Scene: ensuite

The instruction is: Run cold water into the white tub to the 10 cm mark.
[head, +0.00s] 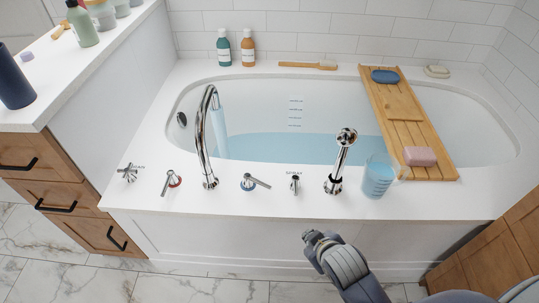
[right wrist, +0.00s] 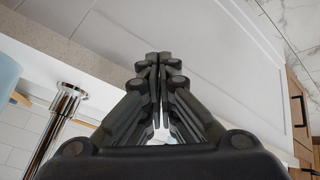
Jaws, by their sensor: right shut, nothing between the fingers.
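The white tub (head: 250,92) holds pale blue water (head: 300,148). Printed level marks (head: 295,113) show on its far inner wall. The waterline lies just below the lowest mark I can see; the numbers are too small to read. A stream (head: 219,125) runs from the tall chrome spout (head: 203,130). The blue-ringed cold handle (head: 252,182) has its lever pointing right; the red-ringed handle (head: 171,181) points down-left. My right gripper (head: 312,236) is shut and empty, in front of the tub's near side, apart from the handles. My left gripper is not in view.
On the near ledge stand a cross handle (head: 130,172), a small spray lever (head: 294,184), a hand shower (head: 341,160) and a clear cup of blue liquid (head: 378,177). A wooden tray (head: 400,110) spans the tub's right side. A counter (head: 75,65) stands left.

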